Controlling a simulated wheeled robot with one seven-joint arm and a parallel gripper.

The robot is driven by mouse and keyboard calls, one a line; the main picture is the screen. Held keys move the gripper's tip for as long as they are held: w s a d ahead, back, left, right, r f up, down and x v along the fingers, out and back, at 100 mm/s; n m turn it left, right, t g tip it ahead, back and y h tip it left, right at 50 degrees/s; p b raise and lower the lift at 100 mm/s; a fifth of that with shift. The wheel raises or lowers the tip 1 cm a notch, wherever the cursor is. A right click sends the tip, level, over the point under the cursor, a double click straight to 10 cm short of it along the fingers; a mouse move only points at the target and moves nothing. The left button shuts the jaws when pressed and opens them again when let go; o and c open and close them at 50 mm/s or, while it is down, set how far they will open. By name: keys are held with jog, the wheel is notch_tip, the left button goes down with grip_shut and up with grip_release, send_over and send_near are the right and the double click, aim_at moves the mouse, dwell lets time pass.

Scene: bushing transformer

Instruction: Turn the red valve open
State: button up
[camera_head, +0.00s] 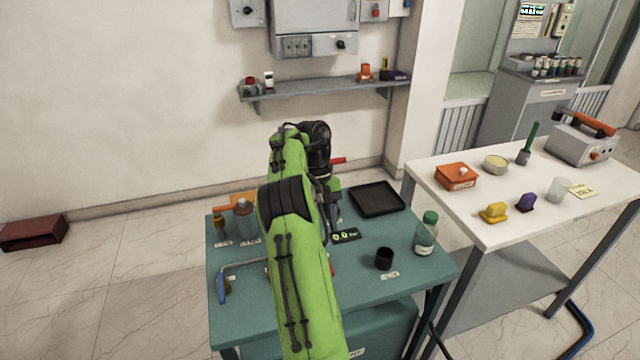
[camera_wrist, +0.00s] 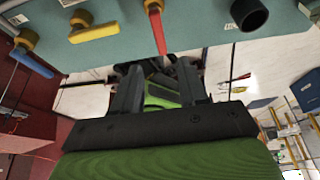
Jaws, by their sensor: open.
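The red valve handle (camera_wrist: 156,30) shows at the top centre of the wrist view, on a teal surface, its narrow end pointing down the picture. My gripper (camera_wrist: 158,70) is open and empty, its two dark fingers spread apart below the handle's end. The handle is not between the fingers. In the head view my green arm reaches over the teal table (camera_head: 400,290), and my fingers are hidden. A red bar (camera_head: 338,160) shows beside my dark wrist there; I cannot tell whether it is the valve handle.
A yellow handle (camera_wrist: 93,33) and a blue handle (camera_wrist: 32,62) sit left of the red one; a black cup-like part (camera_wrist: 249,14) is at right. The table bears a black tray (camera_head: 377,198), a bottle (camera_head: 426,235) and a black cup (camera_head: 384,259). A white table (camera_head: 485,225) stands at right.

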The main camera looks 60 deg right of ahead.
jog(key=p+v, duration=0.4)
jog(key=v, duration=0.3)
dwell(0.3)
